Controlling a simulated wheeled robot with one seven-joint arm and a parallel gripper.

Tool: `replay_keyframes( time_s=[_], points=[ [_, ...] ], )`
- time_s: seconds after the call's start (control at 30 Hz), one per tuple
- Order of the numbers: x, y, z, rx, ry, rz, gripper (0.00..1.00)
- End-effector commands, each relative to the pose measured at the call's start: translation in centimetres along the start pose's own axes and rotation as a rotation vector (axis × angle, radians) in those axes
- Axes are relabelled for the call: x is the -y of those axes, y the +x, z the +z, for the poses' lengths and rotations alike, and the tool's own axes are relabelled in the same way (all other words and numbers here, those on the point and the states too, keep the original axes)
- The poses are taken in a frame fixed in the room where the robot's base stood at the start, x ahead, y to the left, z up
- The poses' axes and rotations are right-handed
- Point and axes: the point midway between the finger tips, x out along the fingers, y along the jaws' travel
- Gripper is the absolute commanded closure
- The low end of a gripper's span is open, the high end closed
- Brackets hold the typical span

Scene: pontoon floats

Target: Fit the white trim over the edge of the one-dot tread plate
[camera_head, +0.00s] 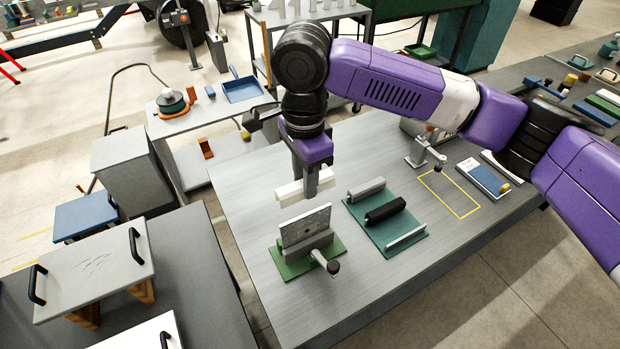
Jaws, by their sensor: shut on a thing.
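My gripper (311,186) points down over the table and is shut on a white trim (287,192), a long bar held roughly level. Just below it, a grey tread plate (305,226) stands upright in a grey clamp on a green base (296,267). The clamp has a handle with a dark knob (333,267). A gap seems to show between the trim and the plate's upper edge. The dot mark on the plate is too small to make out. My fingers hide part of the trim.
A green board (378,229) to the right carries a grey bar (366,188), a black bar (385,209) and a pale bar (406,236). The table's front is clear.

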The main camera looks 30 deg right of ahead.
Motion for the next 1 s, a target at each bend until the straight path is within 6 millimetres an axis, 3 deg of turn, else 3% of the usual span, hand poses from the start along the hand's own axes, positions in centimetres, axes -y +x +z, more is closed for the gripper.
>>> replay_keyframes(
  time_s=[0.47, 1.0],
  points=[
    [-0.1, -0.3, 0.1, 0.004, 0.000, 0.002, 1.00],
    [-0.1, 4.7, 0.1, 0.002, -0.001, 0.002, 1.00]
  ],
)
